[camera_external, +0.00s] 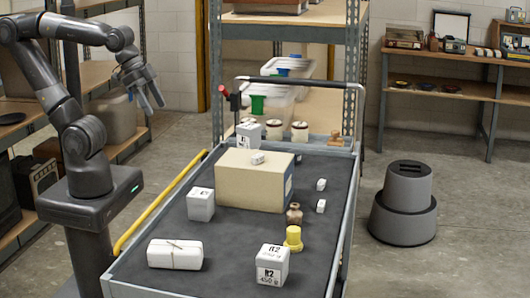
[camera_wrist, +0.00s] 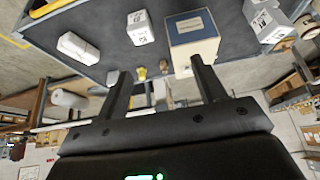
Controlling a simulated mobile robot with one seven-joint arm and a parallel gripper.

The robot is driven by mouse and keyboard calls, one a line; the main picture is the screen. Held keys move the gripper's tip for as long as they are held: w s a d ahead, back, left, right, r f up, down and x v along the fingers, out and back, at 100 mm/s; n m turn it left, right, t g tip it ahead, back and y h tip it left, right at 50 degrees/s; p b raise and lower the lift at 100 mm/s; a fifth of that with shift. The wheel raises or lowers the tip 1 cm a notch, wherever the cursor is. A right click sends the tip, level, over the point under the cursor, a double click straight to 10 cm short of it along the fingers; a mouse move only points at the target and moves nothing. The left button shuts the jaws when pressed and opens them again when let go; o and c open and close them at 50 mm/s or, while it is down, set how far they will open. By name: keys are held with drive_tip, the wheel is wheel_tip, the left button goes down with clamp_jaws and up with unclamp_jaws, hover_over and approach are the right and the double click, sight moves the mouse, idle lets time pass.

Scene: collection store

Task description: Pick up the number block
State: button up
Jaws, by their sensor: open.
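Several white blocks with black printed marks are on the dark cart top. One marked R2 (camera_external: 272,265) is at the front right, one (camera_external: 200,204) is left of the beige box, and one (camera_external: 249,134) is behind the box. Smaller white blocks lie on the box (camera_external: 258,158) and to its right (camera_external: 321,185); their marks are too small to read. I cannot tell which is the number block. Marked blocks also show in the wrist view (camera_wrist: 139,28). My gripper (camera_external: 153,108) is open and empty, raised left of the cart and apart from every block.
The beige box (camera_external: 250,183) takes up the cart's middle. A white tied parcel (camera_external: 175,254), yellow object (camera_external: 293,239) and brown bottle (camera_external: 294,214) stand around it. A yellow rail (camera_external: 160,202) edges the cart's left side. A grey step stool (camera_external: 403,205) stands right.

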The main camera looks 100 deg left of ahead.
drive_tip(key=w+a+r, duration=0.2)
drive_tip(key=w+a, duration=0.1)
drive_tip(key=w, duration=1)
drive_tip(key=m+g, duration=0.1)
drive_tip(key=g, duration=0.1)
hover_over(321, 182)
drive_tip(key=s, duration=0.4)
wheel_tip(321, 182, down, 19)
drive_tip(key=x, duration=1.1)
drive_tip(key=shift+w+a, duration=0.1)
drive_tip(key=shift+w, duration=0.05)
drive_tip(key=shift+r, duration=0.1)
drive_tip(key=c, duration=1)
